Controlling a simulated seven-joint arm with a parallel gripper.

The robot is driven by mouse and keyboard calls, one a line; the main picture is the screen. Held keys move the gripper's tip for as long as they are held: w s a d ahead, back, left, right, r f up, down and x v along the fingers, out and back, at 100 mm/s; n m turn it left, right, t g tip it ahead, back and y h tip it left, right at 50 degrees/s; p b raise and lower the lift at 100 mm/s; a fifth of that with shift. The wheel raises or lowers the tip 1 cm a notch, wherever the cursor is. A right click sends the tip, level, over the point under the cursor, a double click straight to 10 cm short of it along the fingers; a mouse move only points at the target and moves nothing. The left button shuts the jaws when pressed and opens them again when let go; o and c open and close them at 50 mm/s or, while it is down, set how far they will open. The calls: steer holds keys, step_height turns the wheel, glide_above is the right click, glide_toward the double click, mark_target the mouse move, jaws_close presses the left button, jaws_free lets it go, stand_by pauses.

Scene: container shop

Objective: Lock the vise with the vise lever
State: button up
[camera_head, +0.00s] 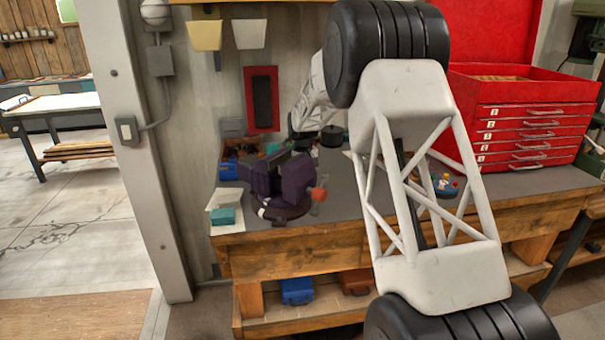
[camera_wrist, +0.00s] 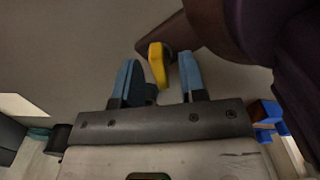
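The dark purple vise (camera_head: 292,180) stands on a round dark base near the workbench's left end, with an orange-red knob (camera_head: 317,194) on its right side. In the wrist view, part of the vise (camera_wrist: 215,25) fills the upper right. A yellow lever-like piece (camera_wrist: 157,62) projects from near it; I cannot tell for certain that it is the vise lever. My gripper (camera_wrist: 158,72) is open, with blue fingers on either side of the yellow piece and visible gaps. In the head view, my gripper is hidden behind the vise and arm.
The workbench (camera_head: 340,215) has a red tool chest (camera_head: 530,125) at its right. A blue bin (camera_head: 228,169) stands behind the vise at left, and a teal box (camera_head: 226,216) lies at the left front. A small round colourful item (camera_head: 445,185) is right of my arm.

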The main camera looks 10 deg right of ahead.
steer(key=shift+r, duration=3.9)
steer(key=shift+w, duration=0.15)
steer(key=shift+w+a+f+g+h, duration=0.15)
steer(key=shift+w+a+g+h, duration=0.05)
steer(key=shift+w+g, duration=0.3)
steer(key=shift+w+a+f+g+h, duration=0.2)
steer(key=shift+w+g, duration=0.15)
steer(key=shift+g, duration=0.25)
steer(key=shift+w+a+r+g+h, duration=0.1)
steer(key=shift+w+a+g+h, duration=0.2)
steer(key=shift+w+g+h, duration=0.35)
steer(key=shift+g, duration=0.25)
steer(key=shift+x, duration=3.95)
